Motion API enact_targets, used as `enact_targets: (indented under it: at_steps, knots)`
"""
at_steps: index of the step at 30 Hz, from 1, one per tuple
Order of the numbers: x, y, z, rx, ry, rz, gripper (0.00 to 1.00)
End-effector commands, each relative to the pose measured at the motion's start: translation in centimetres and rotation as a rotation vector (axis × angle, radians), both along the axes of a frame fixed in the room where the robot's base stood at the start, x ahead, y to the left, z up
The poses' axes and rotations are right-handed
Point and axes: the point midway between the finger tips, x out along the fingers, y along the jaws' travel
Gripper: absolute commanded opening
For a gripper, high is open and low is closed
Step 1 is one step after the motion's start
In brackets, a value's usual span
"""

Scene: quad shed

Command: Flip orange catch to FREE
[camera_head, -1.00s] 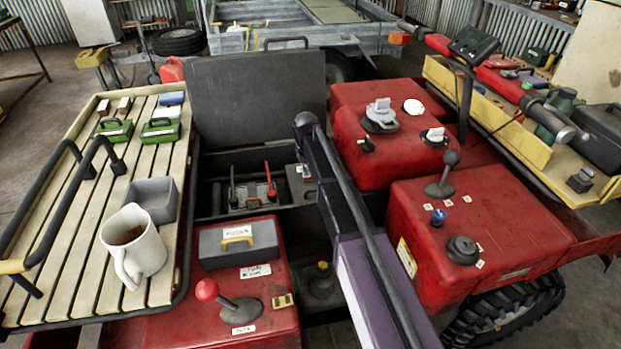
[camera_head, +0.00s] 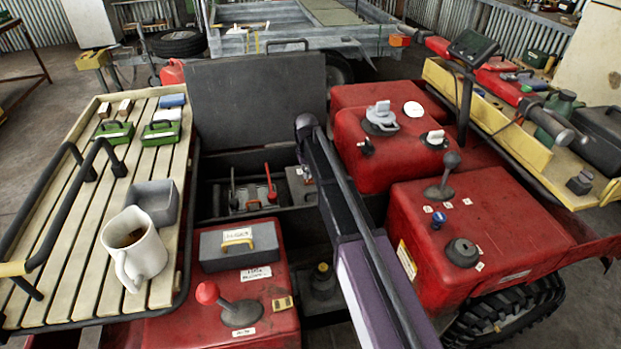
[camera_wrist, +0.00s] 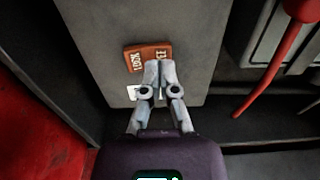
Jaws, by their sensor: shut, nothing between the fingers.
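The orange catch (camera_wrist: 148,55) shows in the wrist view as a small orange plate on a grey panel (camera_wrist: 185,25). White lettering reading LOCK is on its left part; lettering on its right part is partly covered by my fingers and looks like the start of FREE. My gripper (camera_wrist: 159,66) is shut and empty, its fingertips together at the lower edge of the catch, right of its middle. I cannot tell whether they touch it. In the head view my arm hides the gripper, and I cannot make out the catch.
In the wrist view a red lever (camera_wrist: 270,75) stands to the right and a red surface (camera_wrist: 35,130) lies at lower left.

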Motion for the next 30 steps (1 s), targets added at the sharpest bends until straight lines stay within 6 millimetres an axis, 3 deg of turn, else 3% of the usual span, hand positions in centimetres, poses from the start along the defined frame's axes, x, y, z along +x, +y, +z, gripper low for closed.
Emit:
enact_targets:
  at_steps: [30]
  knots:
    - [0.0, 0.0, 5.9, 0.000, 0.000, 0.000, 0.00]
